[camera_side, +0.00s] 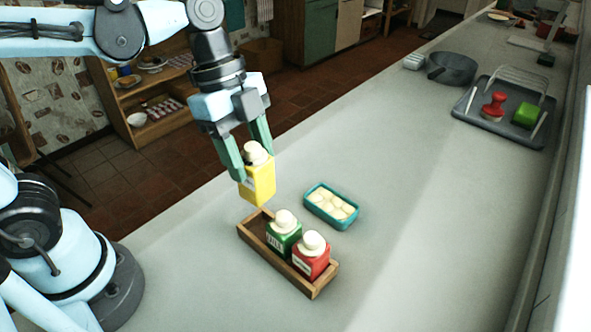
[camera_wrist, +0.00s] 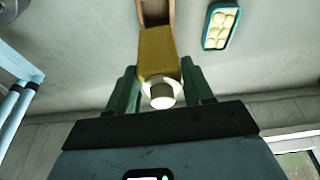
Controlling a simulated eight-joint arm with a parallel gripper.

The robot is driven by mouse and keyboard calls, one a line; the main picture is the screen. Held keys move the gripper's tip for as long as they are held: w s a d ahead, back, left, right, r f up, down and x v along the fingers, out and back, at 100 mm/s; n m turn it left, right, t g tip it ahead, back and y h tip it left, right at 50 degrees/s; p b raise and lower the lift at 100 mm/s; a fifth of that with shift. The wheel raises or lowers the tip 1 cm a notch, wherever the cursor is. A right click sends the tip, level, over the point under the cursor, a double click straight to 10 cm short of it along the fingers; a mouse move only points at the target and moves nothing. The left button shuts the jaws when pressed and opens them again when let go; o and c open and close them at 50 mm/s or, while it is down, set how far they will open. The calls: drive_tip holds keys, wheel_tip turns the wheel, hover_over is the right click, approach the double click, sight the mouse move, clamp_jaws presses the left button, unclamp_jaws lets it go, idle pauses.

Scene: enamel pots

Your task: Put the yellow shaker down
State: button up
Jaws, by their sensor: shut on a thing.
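The yellow shaker (camera_side: 258,184) has a cream top and is held upright between the green fingers of my gripper (camera_side: 246,160). In the side view it hangs above the empty far-left end of a wooden tray (camera_side: 268,262). In the wrist view the yellow shaker (camera_wrist: 158,55) sits between the fingers of my gripper (camera_wrist: 158,85), and part of the tray (camera_wrist: 156,12) shows beyond it. A green shaker (camera_side: 284,236) and a red shaker (camera_side: 311,259) stand in the tray, side by side.
A teal dish of pale round pieces (camera_side: 331,206) lies right of the tray; the dish also shows in the wrist view (camera_wrist: 220,26). A dark pan (camera_side: 451,69) and a grey rack (camera_side: 498,127) with a red item and a green block stand farther back. The counter between is clear.

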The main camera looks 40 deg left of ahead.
wheel_tip(320, 180, up, 5)
drive_tip(key=shift+r, duration=0.1)
drive_tip(key=w+d, duration=0.2)
drive_tip(key=d, duration=2)
drive_tip(key=shift+m, duration=0.3)
drive_tip(key=shift+w+a+f, duration=0.7)
drive_tip(key=shift+w+f, duration=1.05)
drive_tip(key=shift+f, duration=0.95)
drive_tip(key=shift+w+a+f, duration=0.7)
drive_tip(key=shift+w+f, duration=1.1)
drive_tip(key=shift+f, duration=0.95)
drive_tip(key=shift+w+a+f, duration=0.7)
drive_tip(key=shift+w+f, duration=1.05)
drive_tip(key=shift+f, duration=0.95)
drive_tip(key=shift+f, duration=0.15)
drive_tip(key=o, duration=0.9)
